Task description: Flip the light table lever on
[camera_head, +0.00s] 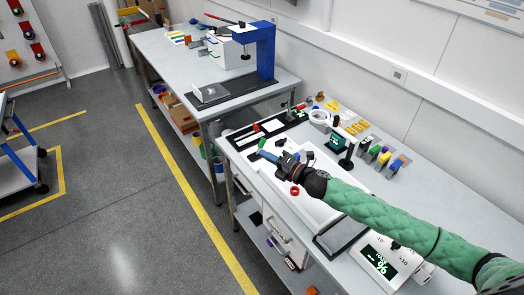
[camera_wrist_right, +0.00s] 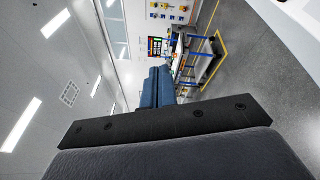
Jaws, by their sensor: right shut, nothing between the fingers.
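The light table (camera_head: 312,207) is a pale, wide tray-like panel on the near bench, partly hidden under my right arm. My right gripper (camera_head: 268,156) is over its far left part, with its blue fingers shut and empty. In the right wrist view the shut blue fingers (camera_wrist_right: 157,88) point towards the room, with nothing between them. A small red piece (camera_head: 262,142) shows just beyond the fingertips; I cannot tell whether it is the lever. A red ring-like piece (camera_head: 295,190) lies below the gripper. My left gripper is not in view.
Small parts, a tape-like roll (camera_head: 320,116) and coloured blocks (camera_head: 384,158) crowd the bench behind my arm. A display box (camera_head: 380,257) and a dark pad (camera_head: 341,235) stand at the near end. A blue stand (camera_head: 266,50) is on the far bench.

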